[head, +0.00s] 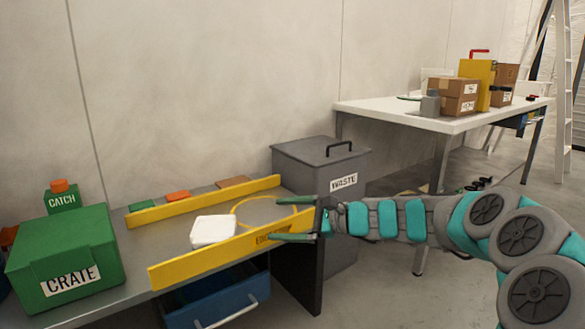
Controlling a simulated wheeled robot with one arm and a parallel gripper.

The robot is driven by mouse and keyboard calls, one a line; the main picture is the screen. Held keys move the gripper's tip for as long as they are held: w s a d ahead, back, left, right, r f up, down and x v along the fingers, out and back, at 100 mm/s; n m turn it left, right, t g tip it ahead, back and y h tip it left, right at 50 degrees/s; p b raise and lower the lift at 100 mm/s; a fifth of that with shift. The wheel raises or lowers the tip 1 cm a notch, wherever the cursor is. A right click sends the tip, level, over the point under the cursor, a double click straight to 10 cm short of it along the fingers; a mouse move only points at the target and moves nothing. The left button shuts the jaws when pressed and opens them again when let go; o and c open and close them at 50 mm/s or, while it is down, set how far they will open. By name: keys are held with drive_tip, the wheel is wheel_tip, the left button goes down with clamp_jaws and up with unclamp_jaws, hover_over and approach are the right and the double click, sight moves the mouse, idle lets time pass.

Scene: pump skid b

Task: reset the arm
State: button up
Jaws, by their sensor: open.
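My gripper (295,220) is at the end of my teal and grey arm, which reaches in from the right. Its two green fingers are open and point left, with nothing seen between them. It is at the right end of the grey bench (128,277), by the near yellow rail (205,259). The fingers overlap the end of that rail in the picture; I cannot tell whether they touch it. A white block-like item (213,231) lies on the bench to the left, apart from my gripper.
A far yellow rail (205,200) runs along the bench. A grey waste bin (318,165) stands behind my gripper. A white table (380,107) with cardboard boxes (457,97) is at the back right.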

drive_tip(key=s+a+f+n+g+h+p, duration=0.1)
drive_tip(key=s+f+n+g+h, duration=0.3)
drive_tip(key=s, duration=0.8)
drive_tip(key=s+a+r+n+g+h+p, duration=0.1)
drive_tip(key=s+a+n+g, duration=0.1)
drive_tip(key=s+n, duration=0.65)
drive_tip(key=s+d+f+n+h+p, duration=0.1)
drive_tip(key=s+d+f+h, duration=0.2)
drive_tip(key=s+d, duration=0.6)
drive_tip(key=s+d+f+n+g+h+p, duration=0.1)
drive_tip(key=s+d+f+h, duration=0.2)
drive_tip(key=s+d+h, duration=0.3)
drive_tip(key=s+d, duration=0.4)
drive_tip(key=s, duration=0.4)
drive_tip(key=shift+d+f+n+h+p, duration=0.2)
drive_tip(key=shift+d+n+h+p, duration=0.05)
drive_tip(key=shift+n+h+p, duration=0.1)
